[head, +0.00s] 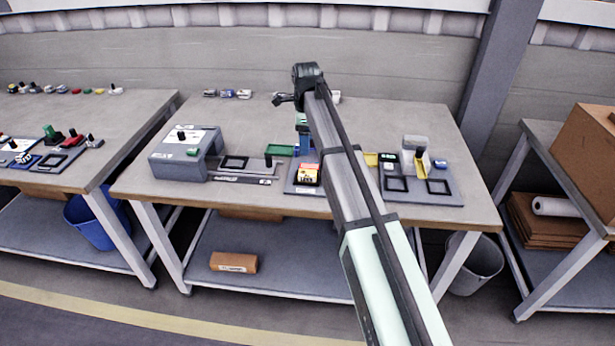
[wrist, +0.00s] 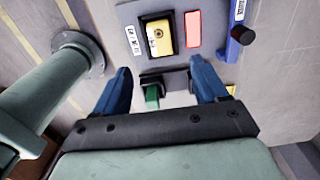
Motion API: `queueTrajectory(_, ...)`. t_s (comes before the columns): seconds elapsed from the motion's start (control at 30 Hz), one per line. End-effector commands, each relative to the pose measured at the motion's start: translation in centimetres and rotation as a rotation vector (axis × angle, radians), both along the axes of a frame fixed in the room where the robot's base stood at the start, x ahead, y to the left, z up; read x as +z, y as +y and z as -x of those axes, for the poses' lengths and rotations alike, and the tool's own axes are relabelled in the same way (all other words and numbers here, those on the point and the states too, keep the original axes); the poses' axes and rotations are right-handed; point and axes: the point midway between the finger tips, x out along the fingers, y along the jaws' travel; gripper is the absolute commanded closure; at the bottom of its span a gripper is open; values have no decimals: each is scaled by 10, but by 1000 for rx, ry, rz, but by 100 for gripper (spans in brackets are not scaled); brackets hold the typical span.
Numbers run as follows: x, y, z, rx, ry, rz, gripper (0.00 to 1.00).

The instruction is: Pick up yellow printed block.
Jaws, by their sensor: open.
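A yellow printed block (head: 308,174) with dark markings sits on a grey fixture plate on the middle bench. The wrist view shows the yellow block (wrist: 160,37) in a black-edged square recess. Beside it is a red rectangle (wrist: 193,29). In the head view my gripper (head: 305,151) is partly hidden by my arm, just behind the block.
A right-hand fixture plate (head: 452,196) holds several parts. In the wrist view a blue part with a dark knob (wrist: 240,36) stands right of the red rectangle. A green part (wrist: 152,96) shows between the fingers.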

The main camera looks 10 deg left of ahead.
Motion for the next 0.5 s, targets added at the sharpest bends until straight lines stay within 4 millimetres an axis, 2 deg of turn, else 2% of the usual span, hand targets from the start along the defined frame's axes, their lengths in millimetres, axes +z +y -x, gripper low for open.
queueTrajectory(0.2,-40,-1,1,2,2,1,28)
queueTrajectory(0.4,-62,0,1,3,1,0,28)
queueTrajectory(0.5,-67,0,0,3,1,0,28)
